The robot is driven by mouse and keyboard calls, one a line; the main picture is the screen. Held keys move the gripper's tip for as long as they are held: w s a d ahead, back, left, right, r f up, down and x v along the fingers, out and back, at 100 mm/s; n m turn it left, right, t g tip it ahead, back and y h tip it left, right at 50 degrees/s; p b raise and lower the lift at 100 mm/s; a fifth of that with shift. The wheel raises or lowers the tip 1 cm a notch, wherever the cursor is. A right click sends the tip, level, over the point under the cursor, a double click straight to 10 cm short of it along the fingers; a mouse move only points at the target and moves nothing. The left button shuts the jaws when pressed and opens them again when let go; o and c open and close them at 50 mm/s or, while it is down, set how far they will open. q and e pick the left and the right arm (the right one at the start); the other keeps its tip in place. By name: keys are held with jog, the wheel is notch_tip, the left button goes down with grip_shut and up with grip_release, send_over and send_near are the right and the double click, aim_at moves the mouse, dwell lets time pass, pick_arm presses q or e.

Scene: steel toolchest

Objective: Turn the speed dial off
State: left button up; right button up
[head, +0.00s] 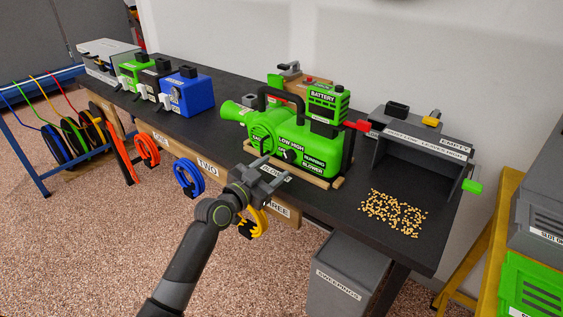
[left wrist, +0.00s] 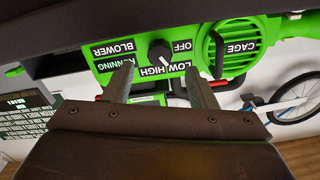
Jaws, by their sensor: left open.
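The green blower (head: 262,128) sits on a wooden base on the dark bench, labelled BLOWER, RUNNING and LOW HIGH. Its speed dial (left wrist: 160,53) is a round black knob with a pale pointer mark, beside the OFF and LOW HIGH labels in the left wrist view. The pointer slants toward the LOW HIGH label; its exact setting is hard to tell. The dial shows small in the head view (head: 290,155). My left gripper (head: 275,167) is open and empty in front of the dial, fingers toward the blower, apparently not touching it. My right gripper is not in view.
A grey open box (head: 422,140) and scattered yellow pellets (head: 392,212) are on the bench to the right. Coloured hose coils (head: 189,177) hang along the front edge. A grey bin (head: 342,275) stands below.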

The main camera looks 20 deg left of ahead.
aim_at(287, 158)
pick_arm(q)
jog(key=shift+x, duration=2.25)
jog(key=c, duration=1)
